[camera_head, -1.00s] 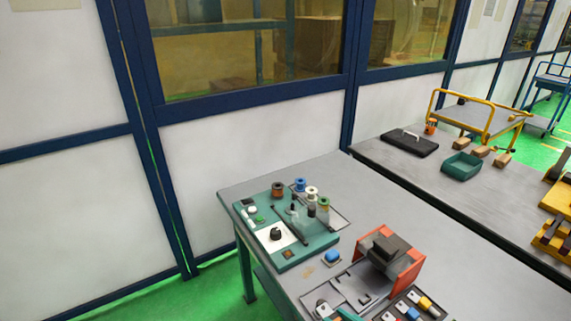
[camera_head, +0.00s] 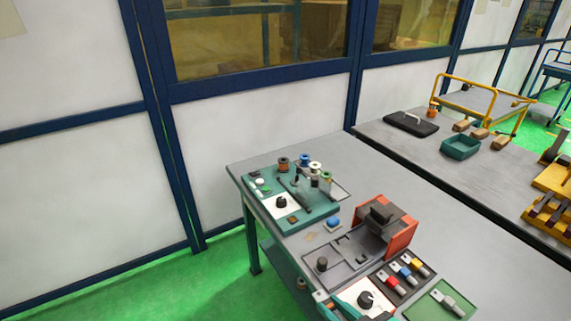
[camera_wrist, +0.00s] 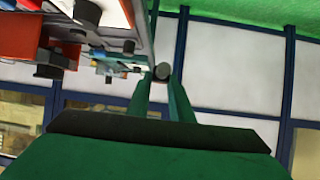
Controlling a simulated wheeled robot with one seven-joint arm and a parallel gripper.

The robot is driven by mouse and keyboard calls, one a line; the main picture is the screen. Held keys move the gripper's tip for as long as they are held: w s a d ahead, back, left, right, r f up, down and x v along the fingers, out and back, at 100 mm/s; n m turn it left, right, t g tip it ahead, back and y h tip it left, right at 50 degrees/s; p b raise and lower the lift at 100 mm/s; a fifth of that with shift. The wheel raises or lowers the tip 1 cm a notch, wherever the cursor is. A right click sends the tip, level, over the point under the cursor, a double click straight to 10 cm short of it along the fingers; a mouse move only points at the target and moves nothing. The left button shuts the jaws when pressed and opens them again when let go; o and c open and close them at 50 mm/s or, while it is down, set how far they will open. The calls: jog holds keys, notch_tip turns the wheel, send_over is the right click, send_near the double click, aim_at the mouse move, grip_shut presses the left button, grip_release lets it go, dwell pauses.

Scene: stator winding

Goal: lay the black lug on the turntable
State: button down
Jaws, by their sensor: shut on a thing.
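My gripper (camera_wrist: 162,83) shows in the wrist view as two green fingers converging at the tips. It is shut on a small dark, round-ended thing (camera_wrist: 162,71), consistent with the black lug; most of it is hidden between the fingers. In the head view, a dark tray (camera_head: 378,279) holds several lugs with red, blue and yellow sleeves. No turntable can be identified with certainty in either view.
On the grey bench (camera_head: 400,178) stand a teal winding panel (camera_head: 283,222) with spools, a red-sided black fixture (camera_head: 402,238) and a green pad (camera_head: 418,309) bearing a pale lug. A teal bin (camera_head: 461,147) sits on the farther bench. Green floor lies open at the left.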

jog(key=w+a+f+m+h, duration=0.1)
jog(key=w+a+f+h, duration=0.1)
jog(key=f, duration=0.8)
jog(key=w+a+f+m+t+h, duration=0.1)
jog(key=w+a+f, duration=0.4)
jog(key=f, duration=0.5)
jog(key=w+a+f+m+h, duration=0.2)
jog(key=w+f, duration=0.3)
jog(key=f, duration=0.4)
jog(key=shift+w+a+f+m+t+h, duration=0.3)
jog(key=shift+w+a+f+m, duration=0.1)
jog(key=shift+a+m, duration=0.3)
